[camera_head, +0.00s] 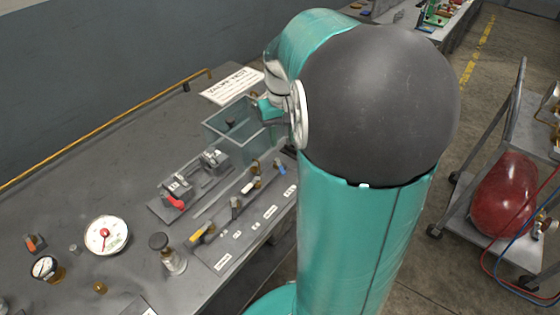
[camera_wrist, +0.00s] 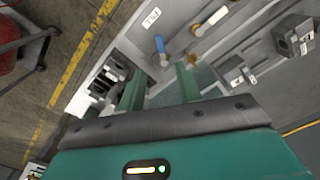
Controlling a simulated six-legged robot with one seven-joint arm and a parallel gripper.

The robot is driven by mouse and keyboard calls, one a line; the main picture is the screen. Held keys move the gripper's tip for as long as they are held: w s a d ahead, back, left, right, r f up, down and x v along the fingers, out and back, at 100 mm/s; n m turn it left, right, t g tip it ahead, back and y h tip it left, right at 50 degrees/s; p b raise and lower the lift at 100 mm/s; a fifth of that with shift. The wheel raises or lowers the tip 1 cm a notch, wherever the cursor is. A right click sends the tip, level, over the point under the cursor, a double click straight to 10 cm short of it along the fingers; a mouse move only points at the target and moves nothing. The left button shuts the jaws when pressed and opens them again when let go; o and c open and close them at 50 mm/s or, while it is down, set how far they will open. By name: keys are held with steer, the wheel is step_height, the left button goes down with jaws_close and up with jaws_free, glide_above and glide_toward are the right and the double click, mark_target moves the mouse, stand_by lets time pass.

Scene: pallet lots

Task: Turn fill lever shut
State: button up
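The fill lever (camera_wrist: 160,45) has a blue handle and stands on the grey valve strip beside a white label reading FILL (camera_wrist: 152,17). In the head view the blue handle (camera_head: 279,164) shows at the right end of the row of levers, close to my arm. My gripper (camera_wrist: 160,68) has two teal fingers spread apart in the wrist view, and it is open and empty. The lever's base lies in line with the gap between the fingertips; I cannot tell how far below them it is. In the head view my arm hides most of the gripper.
A white-handled lever (camera_head: 247,187) and a yellow-handled lever (camera_head: 202,233) stand along the same strip. A clear tank (camera_head: 236,125) is behind it. A red-handled valve block (camera_head: 176,202) and a round gauge (camera_head: 106,235) are on the bench. A cart with a red tank (camera_head: 503,195) stands at right.

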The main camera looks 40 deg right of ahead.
mark_target(282, 169)
step_height(282, 169, down, 11)
steer(key=shift+r, duration=0.1)
stand_by(0.3)
jaws_close()
